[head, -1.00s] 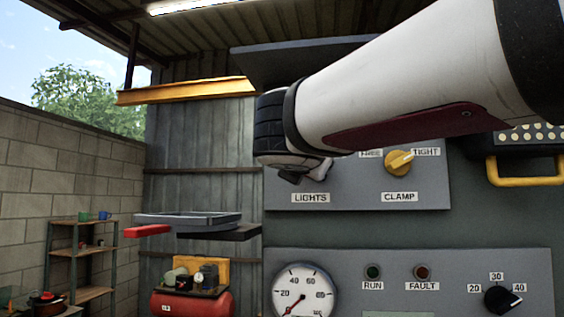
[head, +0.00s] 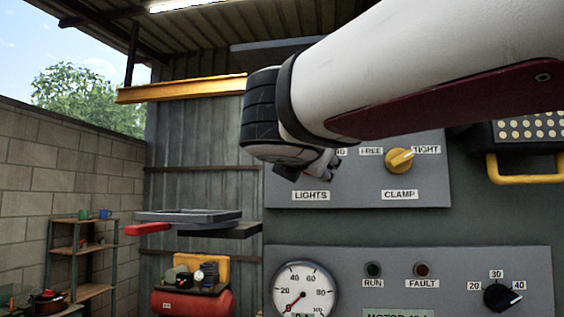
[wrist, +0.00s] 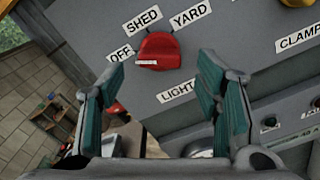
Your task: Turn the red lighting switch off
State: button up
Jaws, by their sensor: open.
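The red lighting switch (wrist: 160,51) is a rotary knob on a grey panel, high in the middle of the wrist view. Labels OFF (wrist: 121,53), SHED (wrist: 142,20) and YARD (wrist: 190,14) surround it. The knob's white mark points left in the wrist view, on the OFF label's side. My gripper (wrist: 161,66) is open, its teal-padded fingers on either side of the knob in that view. I see no contact, and the depth gap is unclear. In the head view my gripper (head: 318,165) is above the LIGHTS label (head: 311,195), and my arm hides the knob.
A yellow clamp knob (head: 400,159) sits right of the switch on the same panel. Below are a gauge (head: 303,290), RUN and FAULT lamps and a black dial (head: 501,297). A yellow handle (head: 524,170) projects at the right.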

jog(key=s+a, duration=0.2)
jog(key=s, duration=0.6)
jog(key=shift+s, duration=0.25)
